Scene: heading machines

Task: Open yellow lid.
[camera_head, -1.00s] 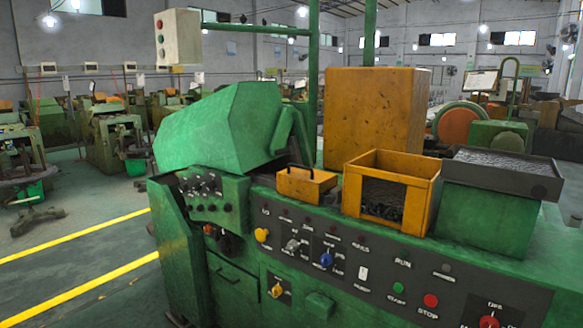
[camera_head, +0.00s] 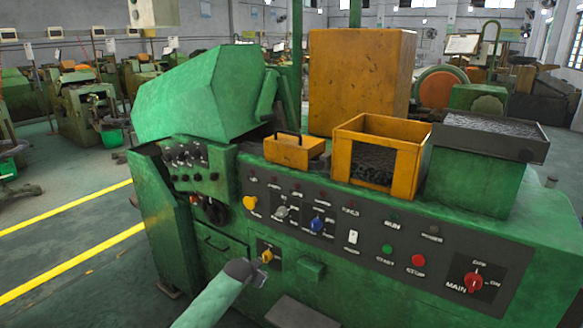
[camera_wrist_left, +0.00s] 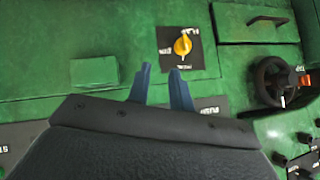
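The yellow lid (camera_head: 293,151) is a small yellow box-like cover with a black bar handle on top. It sits flat on top of the green machine, between the green hood and the open yellow bin, and looks closed. In the left wrist view my left gripper (camera_wrist_left: 160,70) shows two blue-grey fingers with a gap between them and nothing in it. They are in front of the machine's green front, near a yellow knob (camera_wrist_left: 183,45). The lid is not in that view. My right gripper is in neither view.
The yellow bin (camera_head: 415,170) stands right of the lid, with a dark metal tray (camera_head: 492,135) beyond it. The tall orange box (camera_head: 360,80) stands behind. The green hood (camera_head: 200,95) slopes at the left. A control panel (camera_head: 345,238) with knobs and buttons runs below.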

